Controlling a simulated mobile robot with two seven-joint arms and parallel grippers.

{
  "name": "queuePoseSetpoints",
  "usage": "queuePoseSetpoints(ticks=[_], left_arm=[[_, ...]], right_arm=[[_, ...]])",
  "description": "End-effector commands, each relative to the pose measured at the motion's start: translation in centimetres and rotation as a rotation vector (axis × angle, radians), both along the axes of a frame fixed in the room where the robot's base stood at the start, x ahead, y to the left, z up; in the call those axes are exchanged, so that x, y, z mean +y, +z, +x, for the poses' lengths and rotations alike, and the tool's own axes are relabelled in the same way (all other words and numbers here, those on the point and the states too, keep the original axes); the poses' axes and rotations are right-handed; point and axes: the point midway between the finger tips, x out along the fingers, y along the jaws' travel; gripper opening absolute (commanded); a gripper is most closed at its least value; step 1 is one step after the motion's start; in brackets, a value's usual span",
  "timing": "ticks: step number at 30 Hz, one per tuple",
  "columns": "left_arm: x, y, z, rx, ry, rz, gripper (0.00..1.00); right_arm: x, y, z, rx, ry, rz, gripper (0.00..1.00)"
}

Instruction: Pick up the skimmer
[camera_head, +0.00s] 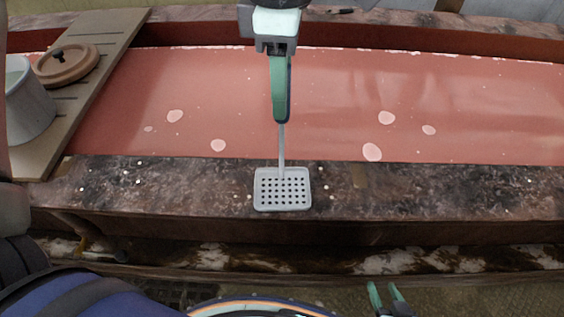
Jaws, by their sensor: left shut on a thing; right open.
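The skimmer (282,201) has a grey, flat, perforated rectangular head and a thin straight handle. Its head shows over the dark stone-like front ledge, near the middle of the view. I cannot tell whether it touches the ledge. My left gripper (281,119) points down the view from the top centre, its green fingers shut on the skimmer's handle. The fingers hide the upper part of the handle. My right gripper (387,297) is at the bottom edge, right of centre. Its green fingers are apart and empty, well away from the skimmer.
A pinkish-red surface (470,100) with pale spots lies behind the dark ledge (430,185). At the left, a slatted board (105,62) carries a white pot (28,110) and a round brown lid (68,70). The red surface right of my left gripper is free of objects.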

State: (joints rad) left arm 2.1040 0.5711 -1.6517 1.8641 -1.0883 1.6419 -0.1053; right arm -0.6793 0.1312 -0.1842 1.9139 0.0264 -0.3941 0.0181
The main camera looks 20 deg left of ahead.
Motion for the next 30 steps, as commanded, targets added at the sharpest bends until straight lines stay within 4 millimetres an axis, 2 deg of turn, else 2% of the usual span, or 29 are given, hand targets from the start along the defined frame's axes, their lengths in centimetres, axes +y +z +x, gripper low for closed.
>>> queuePoseSetpoints(ticks=[17,20,24,26,30], left_arm=[[0.0,0.5,0.0,-0.002,0.0,-0.002,0.0],[-0.1,1.4,0.1,-0.003,0.0,-0.002,0.0],[-0.1,3.5,0.0,-0.003,0.0,-0.002,0.0],[0.0,4.5,-1.1,-0.005,-0.003,-0.002,0.0],[0.1,7.7,-3.8,-0.008,-0.004,-0.003,0.0]], right_arm=[[0.0,0.1,0.0,-0.001,0.0,0.0,0.5],[0.0,0.1,0.1,-0.001,0.0,0.0,0.5],[0.0,0.2,0.1,-0.001,0.0,0.0,0.5],[0.0,0.0,0.1,-0.001,0.0,0.0,0.5],[0.0,-0.3,0.1,-0.001,0.0,0.0,0.5]])
